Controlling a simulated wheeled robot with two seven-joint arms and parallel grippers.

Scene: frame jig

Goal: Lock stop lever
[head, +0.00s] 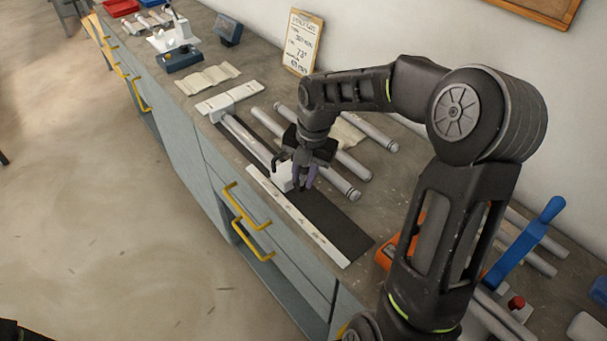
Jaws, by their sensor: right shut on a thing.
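The white stop block (284,178) sits on the jig's rail, at the upper end of the white ruled scale (298,215). My right gripper (305,184) reaches down over the bench just right of the block, with its fingers close against it. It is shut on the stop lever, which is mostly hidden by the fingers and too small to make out. Whether the lever is tilted or flat cannot be told. My left gripper is not in view.
Several grey tubes (376,133) lie right of the gripper. A dark mat (335,222) lies beside the scale.

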